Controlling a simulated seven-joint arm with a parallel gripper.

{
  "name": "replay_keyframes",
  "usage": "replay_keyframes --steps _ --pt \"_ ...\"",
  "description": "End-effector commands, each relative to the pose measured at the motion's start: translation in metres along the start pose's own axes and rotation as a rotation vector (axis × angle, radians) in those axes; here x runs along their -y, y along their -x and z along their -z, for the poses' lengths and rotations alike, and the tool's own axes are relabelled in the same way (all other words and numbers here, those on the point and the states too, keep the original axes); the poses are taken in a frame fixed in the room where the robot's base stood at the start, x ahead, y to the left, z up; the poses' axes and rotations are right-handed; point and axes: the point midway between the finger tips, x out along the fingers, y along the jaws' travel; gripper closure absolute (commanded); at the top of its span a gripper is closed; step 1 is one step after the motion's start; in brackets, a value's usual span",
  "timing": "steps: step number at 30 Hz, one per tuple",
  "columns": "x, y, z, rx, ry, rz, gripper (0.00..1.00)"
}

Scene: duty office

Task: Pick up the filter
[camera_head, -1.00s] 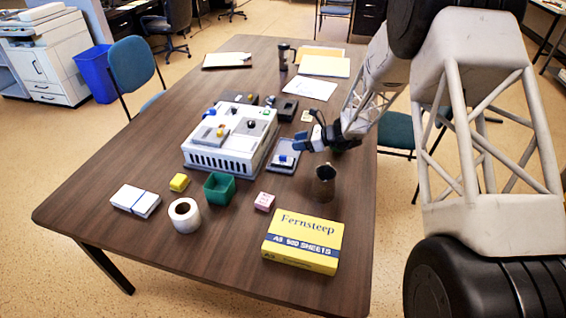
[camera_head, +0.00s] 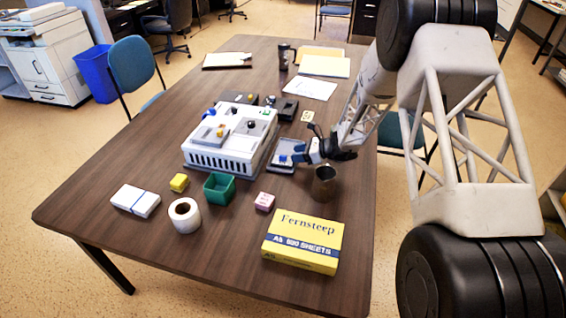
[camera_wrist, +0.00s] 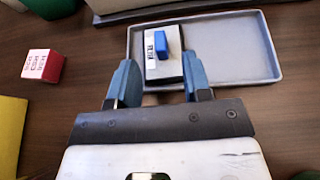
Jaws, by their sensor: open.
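A dark flat block with a blue grip and a white label (camera_wrist: 152,62), which seems to be the filter, lies at the left of a grey shallow tray (camera_wrist: 240,61). The label is too small to read surely. My gripper (camera_wrist: 160,82) is open and empty, its blue fingers at either side of the block's near end. I cannot tell its height above the tray. In the head view my gripper (camera_head: 297,153) is over the right part of the tray (camera_head: 281,168) and hides most of the block.
A white machine (camera_head: 222,160) stands left of the tray. A dark metal cup (camera_head: 324,188) stands close below my gripper in the picture. A pink block (camera_head: 264,201), green box (camera_head: 219,188) and yellow paper pack (camera_head: 303,241) are nearer. The right table strip is clear.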

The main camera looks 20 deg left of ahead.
Motion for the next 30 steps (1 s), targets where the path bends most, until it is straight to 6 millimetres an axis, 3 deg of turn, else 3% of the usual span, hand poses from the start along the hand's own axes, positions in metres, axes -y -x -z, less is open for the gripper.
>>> replay_keyframes --steps 14,30 --pt "0.0 -0.045 0.0 0.0 -0.001 -0.001 0.55" --pt "0.0 -0.047 0.0 0.0 0.0 0.0 0.55"
